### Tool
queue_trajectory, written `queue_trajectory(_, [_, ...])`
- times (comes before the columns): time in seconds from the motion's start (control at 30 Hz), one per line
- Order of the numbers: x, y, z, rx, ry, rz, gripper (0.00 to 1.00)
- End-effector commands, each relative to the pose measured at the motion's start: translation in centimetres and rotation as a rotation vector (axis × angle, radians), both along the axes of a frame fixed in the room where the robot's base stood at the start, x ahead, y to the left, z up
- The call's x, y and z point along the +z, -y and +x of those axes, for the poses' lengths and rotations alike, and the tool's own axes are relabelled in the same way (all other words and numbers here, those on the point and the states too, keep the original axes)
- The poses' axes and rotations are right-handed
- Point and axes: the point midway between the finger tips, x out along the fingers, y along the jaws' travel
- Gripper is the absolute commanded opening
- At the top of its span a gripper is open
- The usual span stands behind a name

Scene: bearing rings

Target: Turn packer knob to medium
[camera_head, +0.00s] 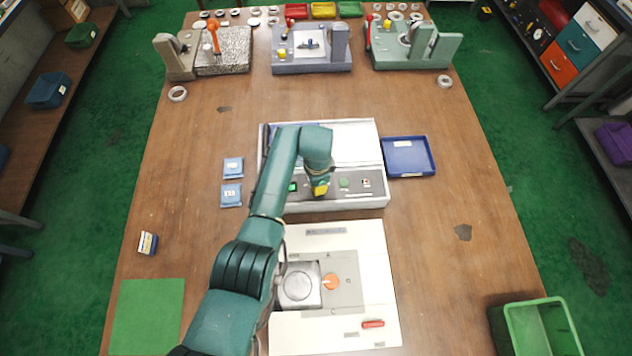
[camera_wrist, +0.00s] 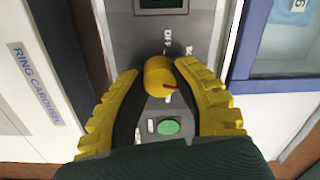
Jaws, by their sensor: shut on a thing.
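The packer (camera_head: 378,190) is a pale machine with a grey control panel in the middle of the table. Its knob (camera_wrist: 158,76) is a yellow cylinder on that panel in the wrist view, with a small red mark at its lower right. My gripper (camera_wrist: 163,78) has its yellow fingers shut on the knob from both sides. Small white labels (camera_wrist: 168,42) stand beside the knob; their words are too small to read. In the head view my gripper (camera_head: 320,188) is over the panel and hides the knob. I cannot tell which setting it points to.
A green button (camera_wrist: 168,127) and a dark screen (camera_wrist: 160,4) flank the knob. The beige ring carousel (camera_head: 378,270) stands nearer me. A blue tray (camera_head: 408,157) is right of the packer; blue packets (camera_head: 232,194) lie left. The table's right side is mostly free.

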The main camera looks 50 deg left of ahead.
Motion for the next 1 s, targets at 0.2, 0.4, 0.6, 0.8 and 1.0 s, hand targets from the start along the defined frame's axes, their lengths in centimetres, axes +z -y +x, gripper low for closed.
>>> queue_trajectory(0.2, [-0.22,0.13,-0.06,-0.069,0.000,-0.002,0.00])
queue_trajectory(0.4, [-0.24,0.15,-0.06,-0.091,0.000,-0.002,0.00])
queue_trajectory(0.6, [-0.25,0.16,-0.06,-0.092,-0.001,-0.003,0.00])
queue_trajectory(0.8, [-0.24,0.16,-0.08,-0.091,-0.002,-0.003,0.41])
queue_trajectory(1.0, [-0.12,0.10,-0.04,-0.091,-0.001,-0.002,0.59])
